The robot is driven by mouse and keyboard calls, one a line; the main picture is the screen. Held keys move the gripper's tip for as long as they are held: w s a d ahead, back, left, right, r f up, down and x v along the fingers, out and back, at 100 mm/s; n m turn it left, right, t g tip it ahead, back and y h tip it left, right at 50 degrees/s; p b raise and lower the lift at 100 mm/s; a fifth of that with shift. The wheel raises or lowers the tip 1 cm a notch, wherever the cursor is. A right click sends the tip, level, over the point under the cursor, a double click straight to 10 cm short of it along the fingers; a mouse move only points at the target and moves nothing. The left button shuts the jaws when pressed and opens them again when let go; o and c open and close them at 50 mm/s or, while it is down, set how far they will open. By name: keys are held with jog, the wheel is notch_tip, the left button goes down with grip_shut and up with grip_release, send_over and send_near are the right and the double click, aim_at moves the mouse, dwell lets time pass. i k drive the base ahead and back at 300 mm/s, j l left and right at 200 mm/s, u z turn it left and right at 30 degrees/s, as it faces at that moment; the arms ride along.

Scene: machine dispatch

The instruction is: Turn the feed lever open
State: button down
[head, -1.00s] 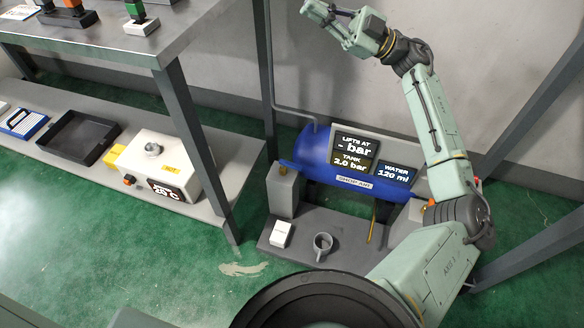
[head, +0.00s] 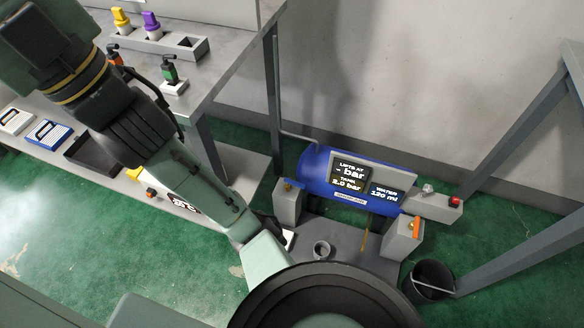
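No lever carries a readable feed label, so I cannot tell which one is the feed lever. An orange lever (head: 416,227) stands upright on a grey block at the right end of the blue tank (head: 316,168). A green and black handle (head: 170,70) stands on a white base on the bench. Another orange and black handle (head: 114,55) shows behind my arm. My arm reaches to the upper left over the bench; its gripper is out of the picture.
The grey bench (head: 225,75) bears a holder (head: 185,48) with yellow and purple plugs. My arm partly hides the lower shelf with its black tray (head: 88,152). A dark bucket (head: 432,280) and frame legs stand at right.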

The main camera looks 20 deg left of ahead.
aim_at(294, 184)
jog(key=k+j, duration=0.2)
jog(key=j, duration=0.15)
jog(key=k+j+z, duration=0.1)
jog(key=j, duration=0.25)
jog(key=k+j, duration=0.3)
jog(key=i+j+z, duration=0.05)
jog(key=j, duration=0.05)
